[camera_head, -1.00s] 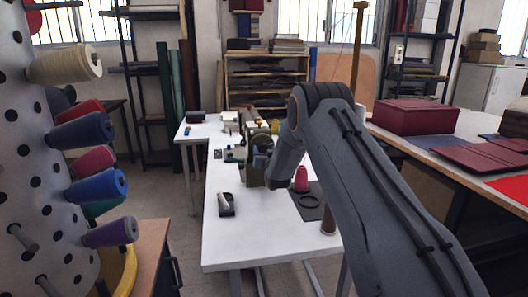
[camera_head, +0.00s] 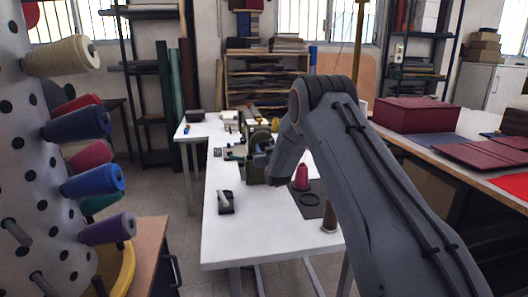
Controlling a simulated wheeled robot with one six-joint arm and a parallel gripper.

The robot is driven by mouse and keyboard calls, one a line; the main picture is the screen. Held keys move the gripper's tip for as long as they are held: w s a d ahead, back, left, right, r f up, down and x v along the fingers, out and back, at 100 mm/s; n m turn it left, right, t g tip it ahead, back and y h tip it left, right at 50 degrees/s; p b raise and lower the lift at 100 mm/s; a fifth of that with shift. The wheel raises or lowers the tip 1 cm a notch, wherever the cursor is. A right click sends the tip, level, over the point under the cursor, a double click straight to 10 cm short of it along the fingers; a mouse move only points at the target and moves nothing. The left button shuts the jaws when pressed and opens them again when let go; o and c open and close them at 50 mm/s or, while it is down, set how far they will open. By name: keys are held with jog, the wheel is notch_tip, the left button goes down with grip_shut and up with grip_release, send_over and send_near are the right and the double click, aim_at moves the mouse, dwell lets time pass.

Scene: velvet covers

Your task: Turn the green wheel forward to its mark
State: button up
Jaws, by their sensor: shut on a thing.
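A dark green sewing machine (camera_head: 257,165) stands on the white table (camera_head: 250,239), partly behind my arm. I cannot make out the green wheel or its mark; the near right part of the machine is covered by my arm. My forearm slopes down from the elbow to the machine's right side, and its lower end is close to or in front of the machine. My gripper is hidden at the end of the arm, so its fingers and whatever is between them do not show.
A small black holder (camera_head: 226,203) lies front left. A pegged thread stand (camera_head: 32,165) is at far left. The table's front is clear.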

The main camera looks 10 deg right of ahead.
jog(key=n+b, duration=1)
jog(key=n, duration=1)
jog(key=shift+d+r+b, duration=0.1)
jog(key=shift+b, duration=0.25)
dwell(0.3)
jog(key=o, duration=1)
jog(key=shift+o, duration=0.2)
jog(key=shift+s, duration=0.1)
jog(key=s, duration=0.7)
jog(key=shift+s, duration=0.35)
